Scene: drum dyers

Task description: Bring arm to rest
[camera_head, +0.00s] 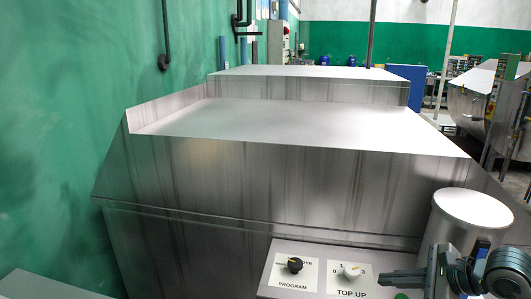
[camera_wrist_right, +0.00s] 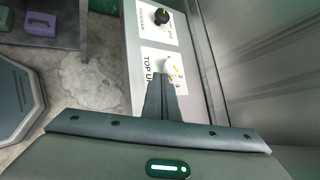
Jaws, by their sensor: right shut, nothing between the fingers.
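My left gripper is in neither view.
A large steel dyeing machine (camera_head: 290,185) fills the middle behind the panel. A steel cylinder (camera_head: 470,225) stands just behind my right arm. A green wall (camera_head: 60,130) closes the left side.

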